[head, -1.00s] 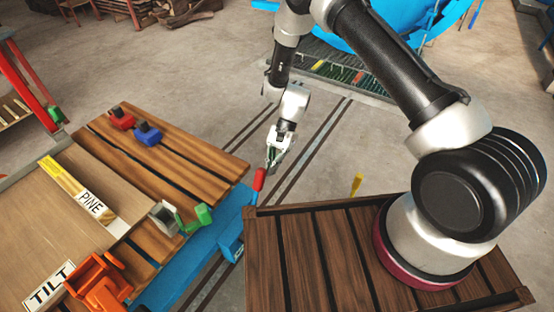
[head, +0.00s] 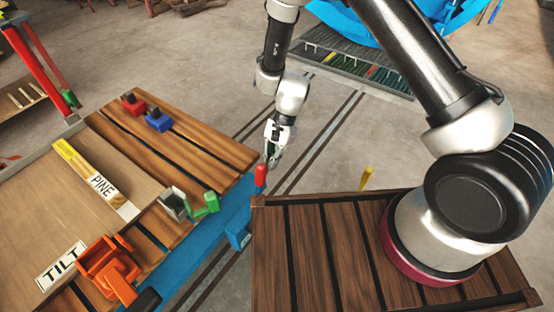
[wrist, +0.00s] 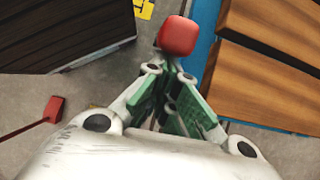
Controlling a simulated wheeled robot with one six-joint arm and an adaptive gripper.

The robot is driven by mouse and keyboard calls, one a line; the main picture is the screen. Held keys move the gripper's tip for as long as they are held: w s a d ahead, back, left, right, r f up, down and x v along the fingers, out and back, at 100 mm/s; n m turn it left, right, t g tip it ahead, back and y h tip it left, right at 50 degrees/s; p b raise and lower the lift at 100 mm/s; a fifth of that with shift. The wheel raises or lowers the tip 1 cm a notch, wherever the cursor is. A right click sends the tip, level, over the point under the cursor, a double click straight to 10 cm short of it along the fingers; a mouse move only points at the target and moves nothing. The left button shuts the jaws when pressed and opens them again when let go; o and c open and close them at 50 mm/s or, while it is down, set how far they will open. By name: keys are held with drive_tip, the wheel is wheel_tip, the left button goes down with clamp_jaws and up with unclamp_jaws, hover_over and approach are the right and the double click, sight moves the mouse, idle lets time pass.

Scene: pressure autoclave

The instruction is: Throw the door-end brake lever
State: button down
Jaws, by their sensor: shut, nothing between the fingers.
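A lever with a red knob (head: 260,176) stands at the right edge of the blue wooden-topped trolley (head: 236,205). In the wrist view the red knob (wrist: 178,36) is just beyond the fingertips, and its shaft is mostly hidden behind them. My gripper (head: 272,155) points down beside the knob, on its far side in the head view. In the wrist view my gripper (wrist: 168,72) has its green-padded fingers together with nothing between them. Whether the fingertips touch the knob or lever I cannot tell.
My dark slatted deck (head: 330,245) lies close right of the trolley. A yellow lever (head: 367,177) stands behind it. A green handle (head: 208,203), an orange part (head: 108,268) and red (head: 133,103) and blue (head: 159,121) blocks are on the trolley. Floor rails (head: 320,135) run beyond.

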sight(258, 180)
drive_tip(key=s+a, duration=0.1)
drive_tip(key=s+a+r+t+h, duration=0.1)
drive_tip(key=s, duration=0.1)
drive_tip(key=s+a+r+t, duration=0.1)
drive_tip(key=s+a, duration=0.1)
drive_tip(key=shift+s+r+h, duration=0.1)
drive_tip(key=shift+s+h, duration=0.1)
drive_tip(key=shift+h, duration=0.1)
drive_tip(key=s+a, duration=0.6)
drive_tip(key=s, duration=0.2)
drive_tip(key=shift+s+a, duration=0.15)
drive_tip(key=shift+a, duration=0.2)
drive_tip(key=s+a+v, duration=0.1)
drive_tip(key=v, duration=1)
drive_tip(key=shift+r, duration=0.45)
drive_tip(key=shift+d, duration=0.1)
